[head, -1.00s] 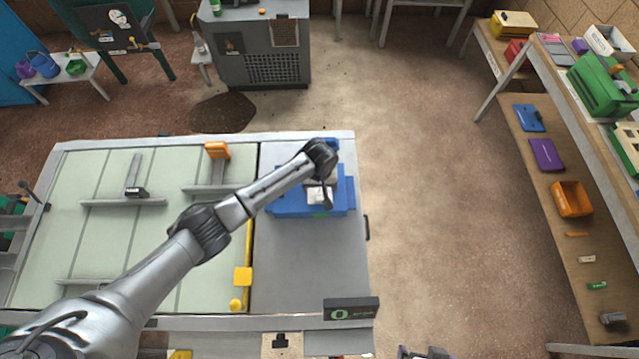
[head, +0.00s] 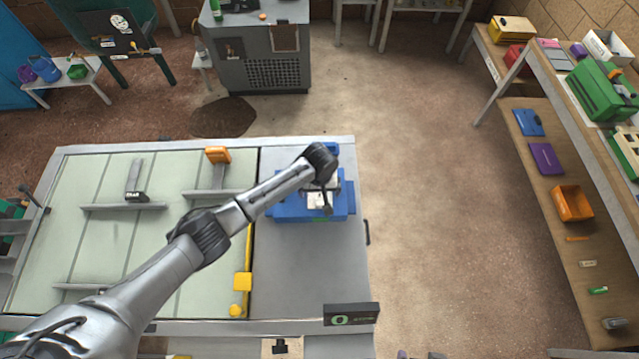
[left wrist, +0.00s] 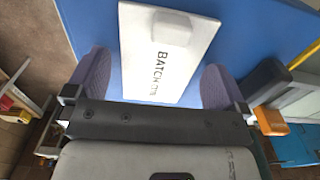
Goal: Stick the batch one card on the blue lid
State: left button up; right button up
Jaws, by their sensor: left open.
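The white card (left wrist: 163,54) marked "BATCH" with a smaller word after it lies over the blue lid (left wrist: 90,22) in the left wrist view; a raised white block is at its far end. My left gripper (left wrist: 157,88) is open, with one purple-grey finger on each side of the card. I cannot tell whether the fingers touch it. In the head view the blue lid (head: 285,212) sits on the grey right part of the table, the white card (head: 317,201) shows on it, and my left gripper (head: 324,203) is above it, partly hiding it. My right gripper is not in view.
The table's left part has pale panels with grey rails (head: 122,207), an orange block (head: 217,155) and a yellow bar (head: 242,282). A dark sign (head: 351,313) stands at the front edge. Shelves with an orange bin (head: 571,201) are at right. The floor between is clear.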

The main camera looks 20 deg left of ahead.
pick_arm(q)
notch_tip(320, 180, up, 30)
jog(key=w+d+m+t+h, duration=0.1)
jog(key=w+d+m+t, duration=0.1)
jog(key=m+t, duration=0.75)
jog(key=s+a+f+n+p, duration=0.1)
jog(key=s+a+p, duration=0.2)
jog(key=s, duration=0.5)
jog(key=s+a+f+n+p, duration=0.1)
jog(key=s+a+p, duration=0.15)
jog(key=s, duration=0.55)
jog(key=s+a+f+g+p, duration=0.1)
jog(key=s+f+g, duration=0.2)
jog(key=s, duration=0.7)
jog(key=s+a+f+g+p, duration=0.1)
jog(key=s+f+g+p, duration=0.1)
jog(key=s+f, duration=0.6)
jog(key=shift+s+f+n+g+y, duration=0.35)
jog(key=shift+s+g+y, duration=0.1)
jog(key=shift+s, duration=0.4)
